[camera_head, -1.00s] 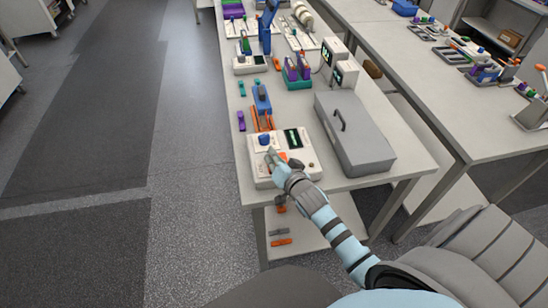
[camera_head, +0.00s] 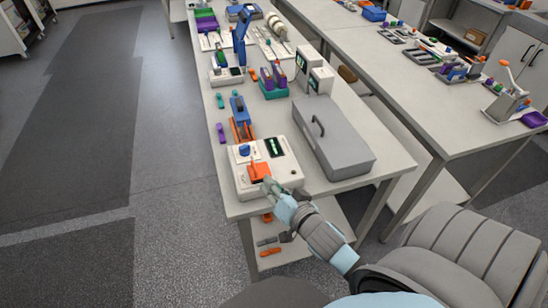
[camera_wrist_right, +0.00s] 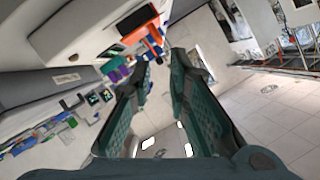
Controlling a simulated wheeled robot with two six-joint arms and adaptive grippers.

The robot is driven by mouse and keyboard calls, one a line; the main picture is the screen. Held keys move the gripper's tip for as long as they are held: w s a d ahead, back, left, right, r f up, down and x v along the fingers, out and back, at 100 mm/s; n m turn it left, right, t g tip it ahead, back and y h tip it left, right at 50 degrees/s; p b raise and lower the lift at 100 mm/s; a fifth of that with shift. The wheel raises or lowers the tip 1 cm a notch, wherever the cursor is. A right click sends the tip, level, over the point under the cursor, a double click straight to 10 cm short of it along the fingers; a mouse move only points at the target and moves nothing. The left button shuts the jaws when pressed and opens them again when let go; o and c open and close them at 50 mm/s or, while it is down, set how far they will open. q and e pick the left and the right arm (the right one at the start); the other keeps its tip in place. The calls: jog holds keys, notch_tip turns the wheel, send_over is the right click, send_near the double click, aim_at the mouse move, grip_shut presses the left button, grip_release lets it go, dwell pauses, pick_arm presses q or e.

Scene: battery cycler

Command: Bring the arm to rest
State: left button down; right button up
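The white battery cycler (camera_head: 283,177) sits at the near end of the bench. It has a blue knob (camera_head: 244,150), a lit green display (camera_head: 274,147) and an orange part (camera_head: 260,171) on its top. My right gripper (camera_head: 267,184) is just in front of the orange part; whether they touch is unclear in the head view. In the right wrist view its two green fingers (camera_wrist_right: 163,72) stand apart with nothing between them. My left gripper is not in view.
A grey case (camera_head: 345,155) with a handle lies right of the cycler. An orange and blue holder (camera_head: 240,118) stands behind it. Orange and grey pieces (camera_head: 269,252) lie on the lower shelf. A grey chair (camera_head: 460,260) is at the right. The floor at left is clear.

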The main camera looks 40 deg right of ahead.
jog(key=shift+s+r, duration=0.15)
jog(key=shift+s, duration=0.2)
